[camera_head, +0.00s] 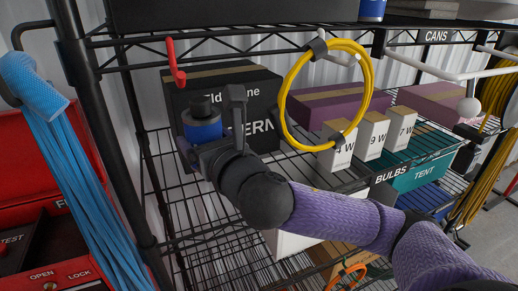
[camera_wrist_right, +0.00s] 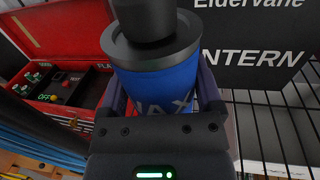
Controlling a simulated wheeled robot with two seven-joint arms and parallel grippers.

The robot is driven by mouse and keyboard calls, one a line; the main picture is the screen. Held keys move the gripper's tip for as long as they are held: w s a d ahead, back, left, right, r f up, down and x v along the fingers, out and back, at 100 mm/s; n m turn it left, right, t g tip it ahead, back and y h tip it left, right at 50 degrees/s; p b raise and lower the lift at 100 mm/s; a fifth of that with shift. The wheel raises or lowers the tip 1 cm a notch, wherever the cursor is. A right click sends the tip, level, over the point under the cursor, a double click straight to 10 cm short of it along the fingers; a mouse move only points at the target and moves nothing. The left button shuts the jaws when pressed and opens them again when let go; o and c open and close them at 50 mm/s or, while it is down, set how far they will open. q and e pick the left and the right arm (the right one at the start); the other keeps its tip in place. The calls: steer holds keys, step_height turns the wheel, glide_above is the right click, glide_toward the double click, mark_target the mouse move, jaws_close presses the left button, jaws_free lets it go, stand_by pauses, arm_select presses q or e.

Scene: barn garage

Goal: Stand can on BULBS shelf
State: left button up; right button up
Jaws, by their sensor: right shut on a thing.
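The can is blue with a black stepped top; it shows in the head view (camera_head: 203,130) and large in the right wrist view (camera_wrist_right: 158,85). My right gripper (camera_head: 210,137) is shut around its body, with one finger on each side in the right wrist view (camera_wrist_right: 160,95). The can looks roughly upright. The BULBS shelf (camera_head: 180,178) is a black wire shelf with a BULBS label (camera_head: 391,177) on its front edge. The can is over the shelf's left part, in front of a black lantern box (camera_head: 262,100). I cannot tell whether its base touches the wires. My left gripper is not in view.
Small white bulb boxes (camera_head: 372,136) and purple boxes (camera_head: 318,107) stand right of the lantern box. A yellow cable coil (camera_head: 287,95) and a red hook (camera_head: 174,66) hang above. A black post (camera_head: 90,110) and blue cords (camera_head: 75,160) are at left.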

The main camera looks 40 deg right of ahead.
step_height(320, 180, down, 8)
steer(key=shift+w+f+b, duration=0.1)
steer(key=shift+b, duration=0.7)
steer(key=shift+f, duration=0.35)
steer(key=shift+f, duration=0.15)
steer(key=o, duration=1.3)
